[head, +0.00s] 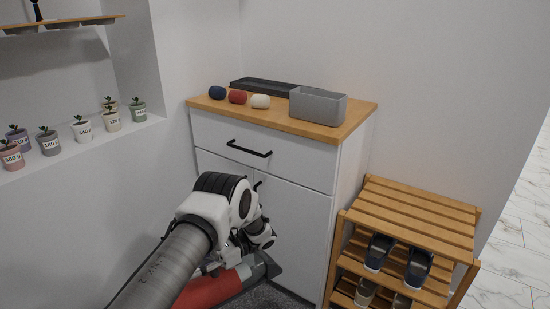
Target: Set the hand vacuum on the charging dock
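The red hand vacuum (208,291) with a dark grey end shows at the bottom of the head view, low in front of the white cabinet. My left arm comes in from the lower left, and my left gripper (229,262) appears shut on the vacuum's upper side. The wrist and arm hide part of the vacuum and most of the fingers. I cannot make out a charging dock for certain. My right gripper is not in view.
The white cabinet (265,190) has a wooden top with a long black tray (262,86), a grey bin (317,106) and three small rolled items (237,97). A wooden shoe rack (415,215) stands right. Several potted plants (83,131) line the left ledge.

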